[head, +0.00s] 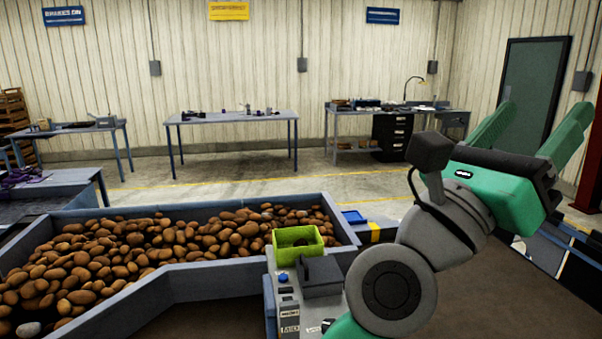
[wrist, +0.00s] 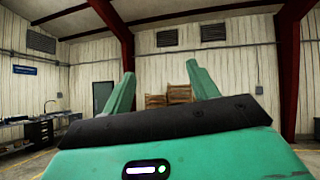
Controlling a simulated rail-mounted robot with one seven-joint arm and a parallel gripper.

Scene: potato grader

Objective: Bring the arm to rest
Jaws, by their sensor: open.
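My gripper (head: 527,137) is at the right of the head view, raised and pointing up and to the right. Its two green fingers stand apart with nothing between them. In the wrist view my gripper (wrist: 160,88) also shows both fingers spread and empty, with the far wall behind them. My grey and green arm stands at the right front, and the gripper is held well clear of the bin and the tables. The arm hides part of the floor and the right workbench.
A blue-grey bin (head: 190,278) full of brown potatoes (head: 130,248) fills the left front. A lime green box (head: 298,247) sits by its right end above a small grey device (head: 290,305). Tables (head: 235,117) stand along the back wall. A green door (head: 527,92) is behind my gripper.

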